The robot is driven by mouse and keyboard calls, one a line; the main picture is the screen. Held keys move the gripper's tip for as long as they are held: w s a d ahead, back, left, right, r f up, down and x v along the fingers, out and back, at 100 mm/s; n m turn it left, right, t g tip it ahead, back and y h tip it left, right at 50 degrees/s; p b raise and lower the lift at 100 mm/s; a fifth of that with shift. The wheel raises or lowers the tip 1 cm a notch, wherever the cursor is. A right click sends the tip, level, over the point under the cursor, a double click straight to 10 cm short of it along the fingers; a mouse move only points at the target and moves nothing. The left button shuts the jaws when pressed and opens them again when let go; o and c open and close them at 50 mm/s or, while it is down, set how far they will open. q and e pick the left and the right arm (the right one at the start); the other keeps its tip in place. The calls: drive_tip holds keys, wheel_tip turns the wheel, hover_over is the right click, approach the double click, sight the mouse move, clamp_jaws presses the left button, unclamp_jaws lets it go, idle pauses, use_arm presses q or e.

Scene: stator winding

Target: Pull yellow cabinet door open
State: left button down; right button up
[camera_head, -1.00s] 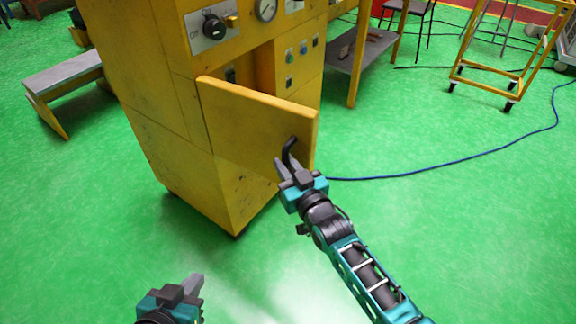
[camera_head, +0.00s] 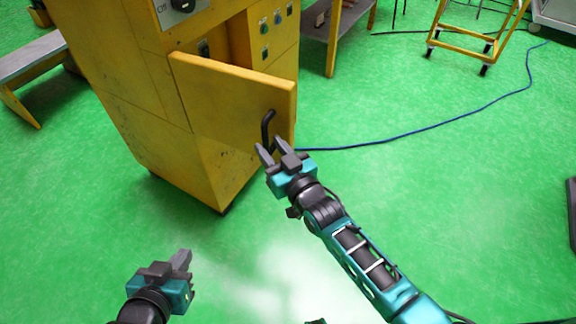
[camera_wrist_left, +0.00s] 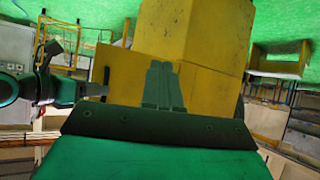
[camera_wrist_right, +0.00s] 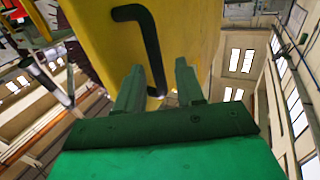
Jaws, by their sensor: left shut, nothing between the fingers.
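The yellow cabinet door (camera_head: 220,98) stands partly open, swung out from the yellow cabinet (camera_head: 150,120). Its black bar handle (camera_head: 267,127) is near the door's free edge. My right gripper (camera_head: 272,149) is open just in front of the lower part of the handle. In the right wrist view the handle (camera_wrist_right: 152,50) runs down towards the gap between the open fingers (camera_wrist_right: 160,85); I cannot tell if they touch it. My left gripper (camera_head: 186,257) is shut and empty, low over the floor in front of the cabinet. In the left wrist view its fingers (camera_wrist_left: 162,80) are together.
A blue cable (camera_head: 420,132) lies on the green floor (camera_head: 420,200) right of the door. A yellow wheeled cart (camera_head: 460,45) stands at the back right. A grey-topped bench (camera_head: 30,58) is at the left. The floor before the cabinet is clear.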

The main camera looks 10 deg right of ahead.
use_arm(q)
drive_tip(key=shift+s+a+r+p, duration=0.1)
drive_tip(key=shift+s+a+p, duration=0.3)
drive_tip(key=shift+p, duration=0.25)
use_arm(e)
drive_tip(key=v, duration=0.9)
use_arm(q)
drive_tip(key=shift+w, duration=0.1)
use_arm(e)
drive_tip(key=shift+s, duration=0.1)
